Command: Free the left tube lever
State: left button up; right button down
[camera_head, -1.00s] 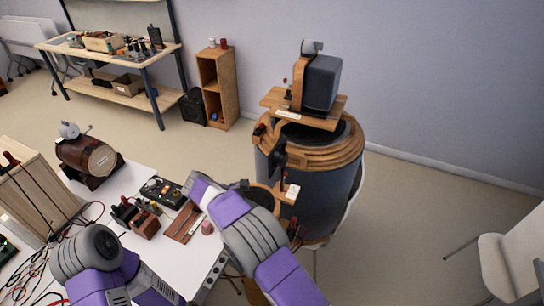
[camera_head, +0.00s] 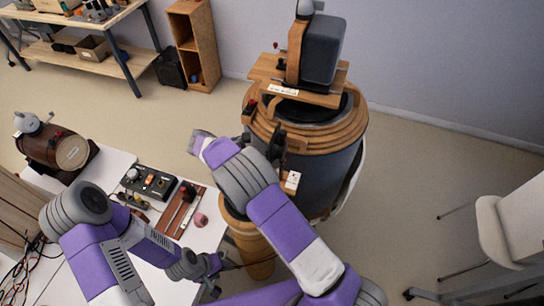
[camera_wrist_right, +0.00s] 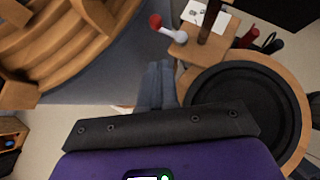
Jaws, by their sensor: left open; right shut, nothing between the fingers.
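A big dark drum (camera_head: 335,170) with stacked wooden rings (camera_head: 305,135) stands right of the white table. A small lever with a red knob (camera_wrist_right: 156,21) and a pale stem shows in the right wrist view, on a wooden bracket; I cannot tell whether it is the left tube lever. My right gripper (camera_wrist_right: 158,75) is shut and empty, its fingers between the wooden rings and a round black cone (camera_wrist_right: 247,118); my forearm hides it in the head view. My left gripper (camera_head: 216,277) is open and empty near the table's right edge, apart from the drum.
The white table (camera_head: 115,170) carries a black control box (camera_head: 150,183), a wooden board (camera_head: 180,210) and a small barrel (camera_head: 55,150). Loose cables lie at left. A white chair (camera_head: 505,225) stands right. The floor between drum and chair is clear.

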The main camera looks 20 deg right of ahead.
pick_arm(q)
jog(key=shift+r+p, duration=0.35)
jog(key=shift+r, duration=0.1)
pick_arm(e)
jog(key=d, duration=0.2)
jog(key=d+f, duration=0.1)
jog(key=d, duration=0.2)
jog(key=shift+w+d+f, duration=0.1)
jog(key=shift+d+f, duration=0.15)
jog(key=shift+d, duration=0.1)
pick_arm(q)
jog(key=shift+w, duration=0.15)
pick_arm(e)
jog(key=shift+r, duration=0.1)
